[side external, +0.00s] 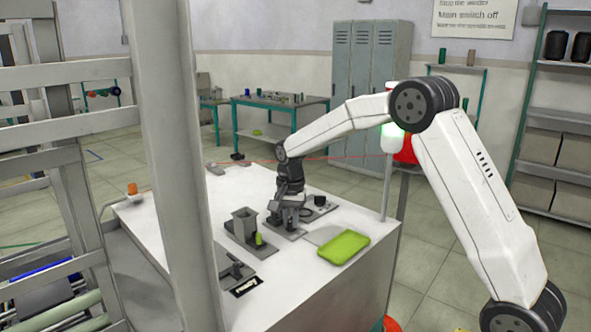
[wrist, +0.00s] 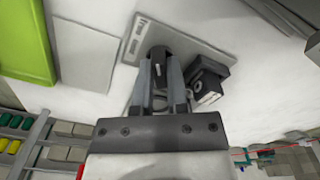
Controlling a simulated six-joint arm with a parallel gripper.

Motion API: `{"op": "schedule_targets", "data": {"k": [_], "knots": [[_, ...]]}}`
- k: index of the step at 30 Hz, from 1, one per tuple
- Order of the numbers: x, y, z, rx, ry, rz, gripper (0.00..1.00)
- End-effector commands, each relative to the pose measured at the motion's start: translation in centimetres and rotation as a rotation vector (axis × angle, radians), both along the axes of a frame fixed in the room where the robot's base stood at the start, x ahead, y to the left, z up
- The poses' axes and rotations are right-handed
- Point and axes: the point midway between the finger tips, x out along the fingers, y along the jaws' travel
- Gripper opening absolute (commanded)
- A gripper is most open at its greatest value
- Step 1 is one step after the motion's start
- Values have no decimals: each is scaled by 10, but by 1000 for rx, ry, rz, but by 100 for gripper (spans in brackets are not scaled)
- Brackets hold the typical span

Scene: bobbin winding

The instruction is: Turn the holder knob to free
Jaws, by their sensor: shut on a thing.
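In the wrist view, the dark round holder knob (wrist: 159,53) stands on a grey plate (wrist: 196,38) with small pale label marks. My gripper (wrist: 160,68) has its two grey fingers closed on either side of the knob. The fingers hide part of the knob, and I cannot tell which setting it points to. In the side view my gripper (side external: 287,216) is low over the white bench, at a grey fixture, and the knob itself is hidden there.
A dark boxy part (wrist: 207,82) with a round face sits right beside the fingers. A green tray (side external: 343,247) lies on the white bench (side external: 300,285). A grey square holder (side external: 245,224) stands left of my gripper. A post (side external: 180,150) blocks part of the side view.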

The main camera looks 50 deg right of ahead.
Motion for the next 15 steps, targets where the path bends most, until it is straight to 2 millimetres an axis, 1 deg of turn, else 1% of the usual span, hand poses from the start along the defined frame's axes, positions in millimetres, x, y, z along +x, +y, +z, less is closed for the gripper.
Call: {"op": "schedule_targets", "data": {"k": [6, 15], "knots": [[0, 1, 0, 2, 1, -49, 0], [0, 0, 0, 2, 0, -57, 0]]}}
